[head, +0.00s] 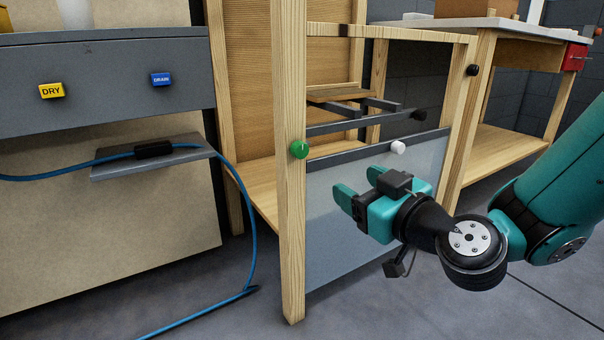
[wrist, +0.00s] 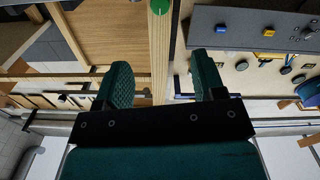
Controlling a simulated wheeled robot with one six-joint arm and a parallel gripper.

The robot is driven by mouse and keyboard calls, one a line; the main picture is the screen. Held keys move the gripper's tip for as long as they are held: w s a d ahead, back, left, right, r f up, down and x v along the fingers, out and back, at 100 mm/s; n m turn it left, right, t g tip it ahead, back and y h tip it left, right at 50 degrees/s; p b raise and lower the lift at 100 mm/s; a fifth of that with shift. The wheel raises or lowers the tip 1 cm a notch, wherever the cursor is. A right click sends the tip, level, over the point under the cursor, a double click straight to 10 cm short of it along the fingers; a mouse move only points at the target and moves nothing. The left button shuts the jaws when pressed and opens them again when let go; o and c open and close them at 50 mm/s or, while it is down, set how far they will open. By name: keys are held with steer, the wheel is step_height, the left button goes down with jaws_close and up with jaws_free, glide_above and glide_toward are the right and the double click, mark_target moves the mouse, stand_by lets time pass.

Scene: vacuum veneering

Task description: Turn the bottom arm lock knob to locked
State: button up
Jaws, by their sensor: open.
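A round green knob (head: 299,149) with a pale line on its face sits on the front wooden post (head: 291,230). It also shows at the top edge of the wrist view (wrist: 160,6), partly cut off. A white knob (head: 398,147) sits on a dark bar, and black knobs (head: 420,115) (head: 473,70) are farther right. No label shows which one is the bottom arm lock. My gripper (head: 357,185) is open and empty, in front of the grey panel, right of and below the green knob and apart from it. The wrist view shows both fingers spread (wrist: 160,68).
The wooden frame holds dark bars (head: 375,146) and a grey panel (head: 325,245). At left is a grey cabinet with a yellow DRY button (head: 51,90) and a blue DRAIN button (head: 161,79). A blue hose (head: 249,230) hangs beside the post. Open floor lies in front.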

steer(key=p, duration=1)
glide_toward(302, 152)
steer(key=x, duration=0.4)
steer(key=p+x, duration=0.1)
steer(key=x, duration=0.3)
steer(key=shift+w+a+p, duration=0.2)
steer(key=shift+w+p, duration=0.1)
steer(key=shift+p, duration=0.05)
steer(key=shift+w+a, duration=0.3)
steer(key=shift+w, duration=0.2)
steer(key=c, duration=0.9)
